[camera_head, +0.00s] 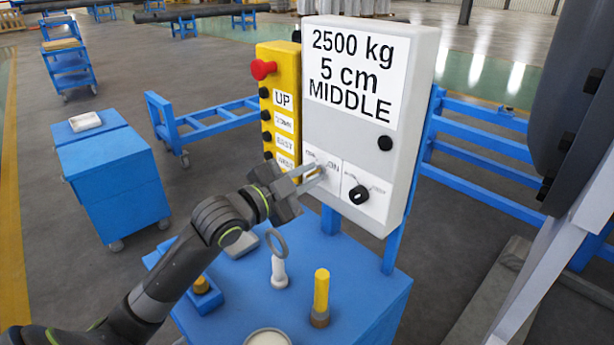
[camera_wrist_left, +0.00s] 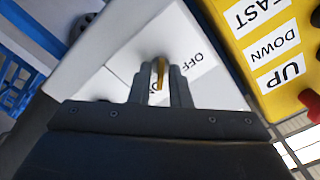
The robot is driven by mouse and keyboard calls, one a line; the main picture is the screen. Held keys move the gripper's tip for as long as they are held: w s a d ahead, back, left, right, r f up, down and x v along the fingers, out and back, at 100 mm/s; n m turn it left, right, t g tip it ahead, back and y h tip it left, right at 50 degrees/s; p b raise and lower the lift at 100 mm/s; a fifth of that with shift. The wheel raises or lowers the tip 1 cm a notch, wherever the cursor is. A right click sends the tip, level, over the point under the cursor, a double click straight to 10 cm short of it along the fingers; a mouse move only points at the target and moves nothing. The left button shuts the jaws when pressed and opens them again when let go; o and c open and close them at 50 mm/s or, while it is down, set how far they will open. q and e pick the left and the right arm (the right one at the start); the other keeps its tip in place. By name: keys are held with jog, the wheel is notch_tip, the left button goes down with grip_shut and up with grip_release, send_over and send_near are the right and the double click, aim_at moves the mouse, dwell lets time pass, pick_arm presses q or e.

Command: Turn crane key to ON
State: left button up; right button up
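The white control box (camera_head: 350,130) has a key switch low on its front, with a label partly hidden by my gripper. My left gripper (camera_head: 318,176) reaches this switch, and its two fingers show a gap between them. In the left wrist view, the yellowish key (camera_wrist_left: 161,73) stands between the fingertips of my left gripper (camera_wrist_left: 162,82). White label shows beside the key within the gap; contact with the key is unclear. The OFF label (camera_wrist_left: 195,62) is readable to the right of the key; the other label is mostly covered. My right gripper is not in view.
A black knob (camera_head: 359,194) sits right of the key switch. A yellow button panel (camera_head: 279,100) with a red button (camera_head: 262,69) stands to the left. A blue cart (camera_head: 350,280) below carries a ring-topped piece (camera_head: 278,260) and a yellow-topped tool (camera_head: 321,292).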

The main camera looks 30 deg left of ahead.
pick_arm(q)
jog(key=shift+o, duration=0.8)
jog(key=shift+s, duration=0.1)
jog(key=p+v, duration=1.4)
jog(key=v, duration=0.3)
jog(key=shift+s+a, duration=0.1)
